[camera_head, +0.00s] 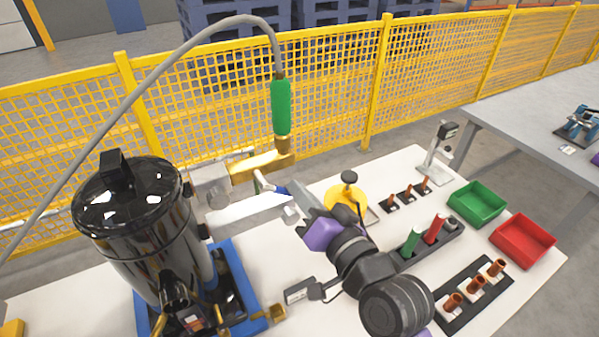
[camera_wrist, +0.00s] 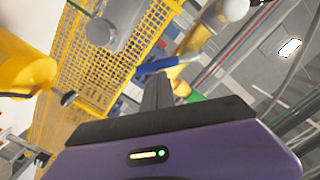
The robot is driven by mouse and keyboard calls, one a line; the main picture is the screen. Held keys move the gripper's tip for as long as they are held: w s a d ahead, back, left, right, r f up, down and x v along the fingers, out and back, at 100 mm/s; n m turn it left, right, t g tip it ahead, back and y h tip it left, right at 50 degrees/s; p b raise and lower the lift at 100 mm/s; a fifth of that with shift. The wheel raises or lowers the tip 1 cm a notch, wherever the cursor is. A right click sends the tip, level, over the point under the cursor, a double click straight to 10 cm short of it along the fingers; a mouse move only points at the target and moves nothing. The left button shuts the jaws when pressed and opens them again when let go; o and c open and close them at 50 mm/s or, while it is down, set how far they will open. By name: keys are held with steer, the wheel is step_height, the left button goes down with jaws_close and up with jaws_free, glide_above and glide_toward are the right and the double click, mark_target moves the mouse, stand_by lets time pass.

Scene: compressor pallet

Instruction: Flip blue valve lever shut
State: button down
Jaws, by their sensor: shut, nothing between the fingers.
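The blue valve lever (camera_wrist: 158,66) shows in the wrist view as a short blue bar beside the brass valve body (camera_wrist: 192,40). In the head view, the brass valve body (camera_head: 262,163) sits below the green hose grip (camera_head: 281,104), and the lever (camera_head: 281,190) is a small blue piece under it, partly hidden by my gripper. My gripper (camera_head: 296,193) reaches up from the lower right with its tips close to the lever. In the wrist view, my gripper's fingers (camera_wrist: 157,88) are together, empty, and just below the lever; I cannot tell whether they touch it.
A black tank (camera_head: 140,235) stands left on a blue base. A grey hose (camera_head: 150,75) arches above it to the green grip. A yellow fence (camera_head: 330,100) runs behind. The white table (camera_head: 395,170) holds a green bin (camera_head: 477,203), a red bin (camera_head: 523,240) and racks of copper fittings.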

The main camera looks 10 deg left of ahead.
steer(key=a+f+m+p, duration=0.1)
steer(key=m, duration=0.2)
steer(key=s+a+f+m+p, duration=0.1)
steer(key=m, duration=0.2)
steer(key=f+m+p, duration=0.1)
steer(key=m, duration=0.1)
steer(key=shift+s+a+f+m, duration=0.35)
steer(key=shift+s+a+m, duration=0.05)
steer(key=shift+s+a+f, duration=0.1)
steer(key=shift+s+a, duration=0.05)
stand_by(0.4)
